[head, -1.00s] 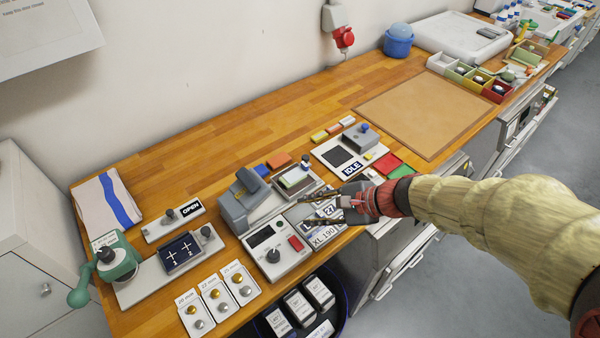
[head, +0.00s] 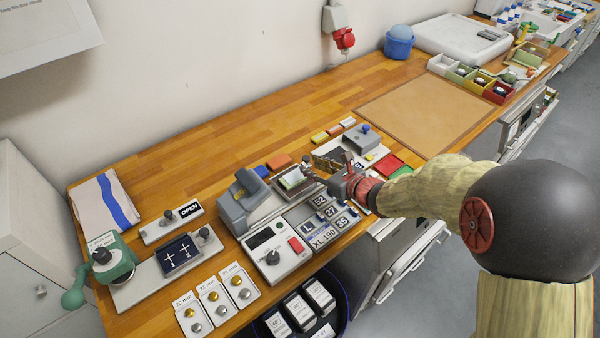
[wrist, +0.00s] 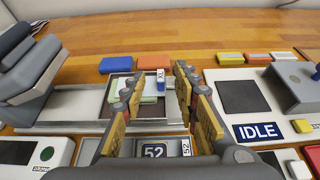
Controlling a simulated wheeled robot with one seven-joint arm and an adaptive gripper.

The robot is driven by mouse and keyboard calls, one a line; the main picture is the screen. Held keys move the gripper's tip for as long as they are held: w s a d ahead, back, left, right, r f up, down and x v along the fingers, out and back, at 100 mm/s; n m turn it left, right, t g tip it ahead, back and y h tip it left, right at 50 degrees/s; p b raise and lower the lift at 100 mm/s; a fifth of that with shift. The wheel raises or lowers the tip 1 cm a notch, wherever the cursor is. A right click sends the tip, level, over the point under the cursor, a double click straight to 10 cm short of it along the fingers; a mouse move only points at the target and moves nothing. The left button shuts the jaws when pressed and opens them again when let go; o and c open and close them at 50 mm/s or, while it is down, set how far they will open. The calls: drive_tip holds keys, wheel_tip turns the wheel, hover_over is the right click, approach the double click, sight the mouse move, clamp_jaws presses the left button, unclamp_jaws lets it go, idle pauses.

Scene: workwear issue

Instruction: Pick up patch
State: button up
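My gripper (head: 320,170) is open, its two fingers apart over the front of the bench by the press; it also shows in the wrist view (wrist: 160,84). Patches marked 27 (head: 330,212) and 35 (head: 342,222) lie nearby.
The grey press (head: 243,200) stands left of the gripper. A device with an IDLE display (wrist: 258,132) and a grey block (wrist: 296,86) stand to the right. Orange (wrist: 161,62) and blue (wrist: 115,65) blocks lie behind. The wooden bench behind them is mostly clear.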

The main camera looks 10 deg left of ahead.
sight(305, 165)
drive_tip(key=x, duration=0.2)
drive_tip(key=b+x, duration=0.1)
drive_tip(key=x, duration=0.2)
drive_tip(key=shift+s+d+f, duration=0.15)
drive_tip(key=shift+f, duration=0.2)
drive_tip(key=shift+c, duration=0.3)
clamp_jaws()
